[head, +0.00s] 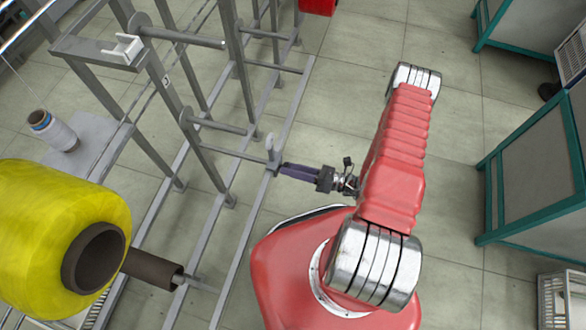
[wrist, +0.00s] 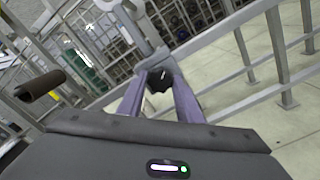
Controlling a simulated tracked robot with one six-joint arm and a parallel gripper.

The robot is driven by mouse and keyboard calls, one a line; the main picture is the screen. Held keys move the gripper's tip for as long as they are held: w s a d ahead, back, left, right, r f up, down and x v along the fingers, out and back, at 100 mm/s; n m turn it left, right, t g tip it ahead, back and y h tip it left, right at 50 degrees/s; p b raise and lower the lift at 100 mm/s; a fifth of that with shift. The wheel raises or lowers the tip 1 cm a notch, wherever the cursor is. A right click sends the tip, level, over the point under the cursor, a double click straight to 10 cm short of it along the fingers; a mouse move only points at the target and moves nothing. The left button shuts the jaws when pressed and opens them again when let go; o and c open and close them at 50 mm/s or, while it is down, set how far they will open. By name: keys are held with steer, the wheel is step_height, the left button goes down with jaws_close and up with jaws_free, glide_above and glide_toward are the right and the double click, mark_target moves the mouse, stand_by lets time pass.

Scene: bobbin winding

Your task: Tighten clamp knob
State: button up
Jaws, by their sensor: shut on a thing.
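The clamp knob (wrist: 157,80) is a small dark knob in the wrist view, between my gripper's two purple fingers. It sits under a grey metal clamp piece (wrist: 137,30) on the frame. In the head view the clamp piece (head: 272,152) stands upright at the end of a grey rod. My gripper (head: 284,168) reaches it from the right, with its fingers level and pointing left. My gripper (wrist: 160,82) is shut on the knob. The fingers hide the knob in the head view.
The grey creel frame (head: 232,60) has several rods sticking out. A yellow bobbin (head: 50,215) sits on a brown tube at left, with a white spool (head: 55,132) behind it. Teal-framed cabinets (head: 540,150) stand at right. Tiled floor (head: 450,200) lies open between.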

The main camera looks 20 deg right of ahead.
steer(key=m, duration=2.5)
steer(key=shift+f, duration=0.15)
stand_by(0.4)
steer(key=o, duration=1)
steer(key=shift+o, duration=0.2)
